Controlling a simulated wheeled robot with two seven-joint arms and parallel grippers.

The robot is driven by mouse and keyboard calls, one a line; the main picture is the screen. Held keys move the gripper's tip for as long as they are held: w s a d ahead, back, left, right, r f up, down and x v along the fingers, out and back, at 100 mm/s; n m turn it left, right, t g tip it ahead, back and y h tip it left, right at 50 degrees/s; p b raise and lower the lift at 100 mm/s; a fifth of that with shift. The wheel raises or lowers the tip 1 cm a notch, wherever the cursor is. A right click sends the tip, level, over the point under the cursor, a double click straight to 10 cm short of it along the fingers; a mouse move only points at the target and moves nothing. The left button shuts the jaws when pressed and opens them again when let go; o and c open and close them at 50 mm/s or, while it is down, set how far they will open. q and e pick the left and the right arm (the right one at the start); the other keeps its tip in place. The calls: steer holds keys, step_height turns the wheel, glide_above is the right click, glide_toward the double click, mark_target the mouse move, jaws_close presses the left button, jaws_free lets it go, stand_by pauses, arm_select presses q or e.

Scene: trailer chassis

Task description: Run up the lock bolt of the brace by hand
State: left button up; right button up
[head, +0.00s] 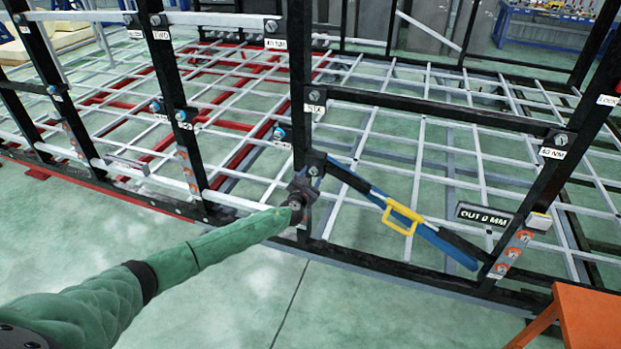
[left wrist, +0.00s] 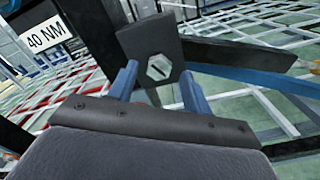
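The brace (head: 436,238) is a blue and black diagonal bar with a yellow handle (head: 403,217), running from an upright post down to the right. A bolt head (head: 313,171) shows at its upper left end. My left gripper (head: 298,197) is at that post, just below and left of this end. In the left wrist view its blue fingers (left wrist: 161,88) stand apart. A dark plate with a pale hexagon (left wrist: 158,67) lies ahead between the fingertips. I cannot tell whether the fingers touch the plate, or whether the hexagon is the lock bolt. My right gripper is not in view.
Black posts and rails with bolts and labels surround the gripper. A white plate marked 40 NM (left wrist: 45,38) shows at upper left in the wrist view. An OUT 0 MM display (head: 484,215) sits near the brace's lower end. An orange stand (head: 590,318) is at lower right.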

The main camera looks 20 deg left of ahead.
arm_select(q)
steer(key=shift+s, duration=0.1)
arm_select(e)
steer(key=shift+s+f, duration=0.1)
arm_select(q)
steer(key=shift+s+a+f, duration=0.1)
steer(key=shift+s+f, duration=0.05)
steer(key=shift+s, duration=0.2)
steer(key=s+b, duration=0.2)
steer(key=s, duration=0.5)
steer(key=shift+b, duration=0.35)
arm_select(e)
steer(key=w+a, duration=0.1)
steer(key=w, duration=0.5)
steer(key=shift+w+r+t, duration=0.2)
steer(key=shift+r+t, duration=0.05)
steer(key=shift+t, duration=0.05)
arm_select(q)
steer(key=shift+a, duration=0.1)
